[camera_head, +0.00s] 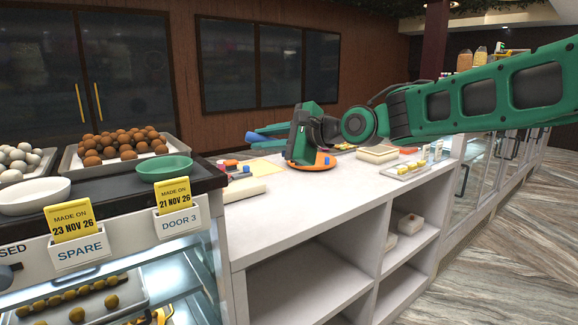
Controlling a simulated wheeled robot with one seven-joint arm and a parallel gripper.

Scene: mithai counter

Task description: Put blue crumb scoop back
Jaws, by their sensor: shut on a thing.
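My gripper (272,131) reaches in from the right on my green and black arm, above the white counter (290,200). Its fingers point left and are shut on the blue crumb scoop (252,137). Only a small blue part of the scoop shows at the left end of the fingers. The rest of it is hidden by the fingers, and its tilt is hard to tell. The scoop appears above the counter top, near its back edge, but the exact gap cannot be told.
Left stand a green bowl (164,168), a white bowl (32,196) and sweet trays. The counter's front is clear.

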